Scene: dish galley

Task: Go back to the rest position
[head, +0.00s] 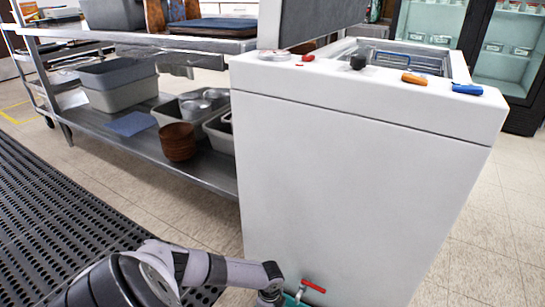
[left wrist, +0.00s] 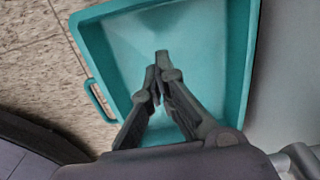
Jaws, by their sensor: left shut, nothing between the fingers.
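My left arm reaches in from the bottom left of the head view, down beside the front of a white machine. In the left wrist view my left gripper (left wrist: 157,65) is shut with nothing between its fingers. It points at a teal bin (left wrist: 245,60), whose open inside is behind the fingers. I cannot tell how far the fingertips are above its bottom. A small part of the teal bin (head: 295,300) shows at the bottom edge of the head view. My right gripper is not in view.
The white machine (head: 350,180) stands close to my left arm, with a red-handled valve (head: 314,286) low on its front. A steel rack (head: 200,165) with grey tubs and brown bowls (head: 177,142) is behind left. A black mat (head: 60,220) lies on the floor at left.

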